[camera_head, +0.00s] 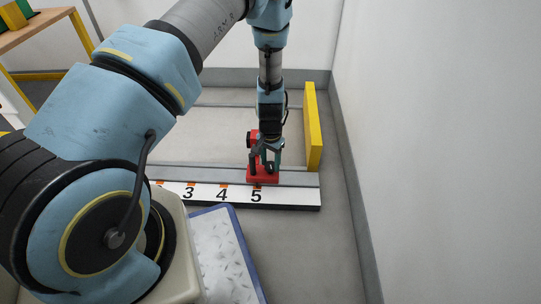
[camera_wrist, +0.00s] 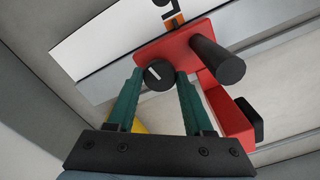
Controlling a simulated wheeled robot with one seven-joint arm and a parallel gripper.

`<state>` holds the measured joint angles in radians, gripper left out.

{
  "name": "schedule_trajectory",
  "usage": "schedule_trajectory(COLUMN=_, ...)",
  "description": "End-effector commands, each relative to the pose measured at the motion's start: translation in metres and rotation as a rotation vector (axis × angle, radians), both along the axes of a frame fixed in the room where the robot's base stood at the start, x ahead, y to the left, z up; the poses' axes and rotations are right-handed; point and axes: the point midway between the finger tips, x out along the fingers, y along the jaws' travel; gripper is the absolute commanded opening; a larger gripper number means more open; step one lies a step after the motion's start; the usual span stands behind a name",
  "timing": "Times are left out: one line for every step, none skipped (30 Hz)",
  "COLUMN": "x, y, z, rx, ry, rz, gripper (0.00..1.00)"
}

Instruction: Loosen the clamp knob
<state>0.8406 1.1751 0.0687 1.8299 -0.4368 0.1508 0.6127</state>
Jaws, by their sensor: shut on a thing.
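The red clamp (camera_head: 262,180) sits on the numbered rail, by the mark 5. In the wrist view the red clamp (camera_wrist: 178,47) carries a round black knob (camera_wrist: 158,76) with a white line on its face. My gripper (camera_head: 270,158) points down at the clamp. In the wrist view its two green fingers (camera_wrist: 160,84) are shut on this knob, one on each side. A black cylinder (camera_wrist: 217,61) stands up from the clamp beside the right finger. A second black part (camera_wrist: 249,121) shows at the clamp's far right side.
The white scale strip (camera_head: 290,196) with numbers runs along the grey rail (camera_head: 302,179). A yellow upright plate (camera_head: 312,127) stands right of my gripper, near the wall (camera_head: 430,130). A blue-edged metal plate (camera_head: 221,255) lies in front. A wooden table (camera_head: 40,28) is at upper left.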

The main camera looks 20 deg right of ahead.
Motion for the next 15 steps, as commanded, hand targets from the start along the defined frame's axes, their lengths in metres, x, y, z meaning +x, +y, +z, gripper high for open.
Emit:
schedule_trajectory(x=-0.0005, y=0.0005, z=0.0049, rx=0.001, ry=0.002, rz=0.044, gripper=0.0)
schedule_trajectory(x=-0.0008, y=0.0007, z=0.0046, rx=0.002, ry=0.003, rz=0.072, gripper=0.0)
schedule_trajectory(x=-0.0009, y=0.0008, z=0.0045, rx=0.002, ry=0.003, rz=0.11, gripper=0.0)
schedule_trajectory(x=-0.0009, y=0.0008, z=0.0045, rx=0.002, ry=0.003, rz=0.138, gripper=0.0)
schedule_trajectory(x=-0.0007, y=0.0007, z=0.0045, rx=0.002, ry=0.003, rz=0.166, gripper=0.0)
schedule_trajectory(x=-0.0008, y=0.0008, z=0.0042, rx=0.002, ry=0.003, rz=0.204, gripper=0.0)
schedule_trajectory(x=-0.0008, y=0.0008, z=0.004, rx=0.002, ry=0.003, rz=0.232, gripper=0.0)
schedule_trajectory(x=-0.0007, y=0.0007, z=0.0041, rx=0.002, ry=0.003, rz=0.261, gripper=0.0)
schedule_trajectory(x=-0.0007, y=0.0007, z=0.0041, rx=0.002, ry=0.002, rz=0.3, gripper=0.0)
schedule_trajectory(x=-0.0008, y=0.0008, z=0.0039, rx=0.002, ry=0.002, rz=0.329, gripper=0.0)
schedule_trajectory(x=-0.0008, y=0.0009, z=0.0037, rx=0.002, ry=0.002, rz=0.358, gripper=0.0)
schedule_trajectory(x=-0.0006, y=0.0008, z=0.0036, rx=0.002, ry=0.002, rz=0.395, gripper=0.0)
schedule_trajectory(x=-0.0005, y=0.0006, z=0.0036, rx=0.002, ry=0.001, rz=0.423, gripper=0.0)
schedule_trajectory(x=-0.0003, y=0.0005, z=0.0037, rx=0.002, ry=0.001, rz=0.451, gripper=0.0)
schedule_trajectory(x=-0.0005, y=0.0006, z=0.0035, rx=0.002, ry=0.001, rz=0.49, gripper=0.0)
